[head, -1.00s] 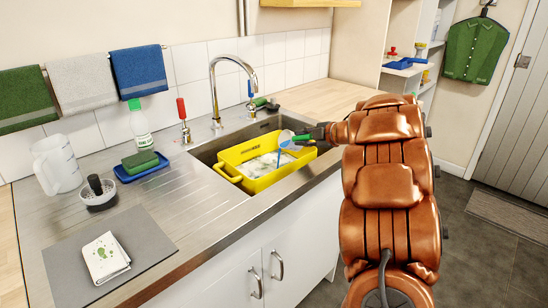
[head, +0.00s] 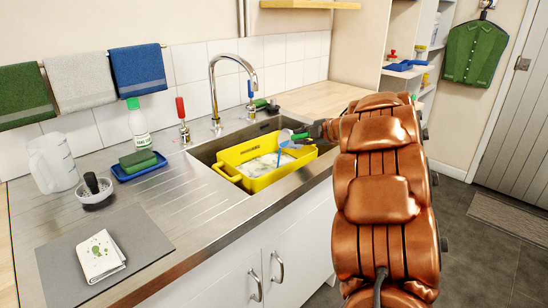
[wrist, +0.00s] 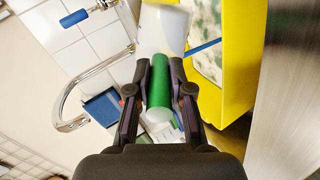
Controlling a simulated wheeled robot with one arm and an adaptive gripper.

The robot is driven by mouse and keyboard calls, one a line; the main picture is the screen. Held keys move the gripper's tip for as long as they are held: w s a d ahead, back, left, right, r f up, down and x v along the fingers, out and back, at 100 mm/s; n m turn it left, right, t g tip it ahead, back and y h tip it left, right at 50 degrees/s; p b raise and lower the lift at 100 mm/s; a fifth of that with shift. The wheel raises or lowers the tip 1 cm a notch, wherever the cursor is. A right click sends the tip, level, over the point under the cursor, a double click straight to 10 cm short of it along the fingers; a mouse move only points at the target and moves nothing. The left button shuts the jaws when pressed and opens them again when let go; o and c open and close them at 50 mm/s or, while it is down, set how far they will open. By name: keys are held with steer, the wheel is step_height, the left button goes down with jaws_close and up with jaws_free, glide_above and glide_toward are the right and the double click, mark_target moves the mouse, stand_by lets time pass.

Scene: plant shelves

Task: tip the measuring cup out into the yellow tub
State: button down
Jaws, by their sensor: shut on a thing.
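The yellow tub (head: 233,159) sits in the sink with a whitish, patterned mass inside. The measuring cup (head: 285,138), pale and translucent, is tilted over the tub's back right part. It also shows in the wrist view as a whitish cup (wrist: 165,27) with a green handle (wrist: 160,85), beside the tub's yellow wall (wrist: 237,60). My gripper (wrist: 160,68) is shut on the green handle, one finger on each side. A thin blue streak (wrist: 204,47) runs from the cup toward the tub; it looks like liquid pouring. The cup's inside is hidden.
The tap (head: 214,85) arches over the sink behind the tub. A green sponge on a blue dish (head: 140,165), a clear jug (head: 52,162) and a brush in a small pot (head: 97,192) stand left on the drainer. A folded cloth (head: 100,256) lies on a grey mat.

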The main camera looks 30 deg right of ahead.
mark_target(293, 135)
steer(key=shift+a+r+n+h+b, duration=0.15)
steer(key=shift+a+n+h+b, duration=0.15)
steer(key=shift+b, duration=0.9)
steer(key=shift+a+r+n+h+b, duration=0.15)
steer(key=shift+a+n+h+b, duration=0.15)
steer(key=shift+a, duration=0.25)
steer(key=shift+a+r+n+h+b, duration=0.15)
steer(key=shift+a+n+h, duration=0.15)
steer(key=shift+a, duration=0.2)
steer(key=shift+w+a+r+n+h, duration=0.1)
steer(key=shift+a+n+h, duration=0.2)
steer(key=shift+a+h, duration=0.1)
stand_by(0.7)
steer(key=d+y, duration=0.1)
steer(key=d+m+p, duration=0.1)
steer(key=shift+d+f+m+y, duration=0.2)
steer(key=shift+d+m+y, duration=0.1)
steer(key=shift+d+y, duration=0.1)
steer(key=shift+d+r+p, duration=0.1)
steer(key=shift+d+p, duration=0.15)
steer(key=shift+p, duration=0.65)
steer(key=shift+d+m+y+p, duration=0.1)
steer(key=shift+m+y+p, duration=0.25)
steer(key=shift+p, duration=0.25)
steer(key=shift+f, duration=0.4)
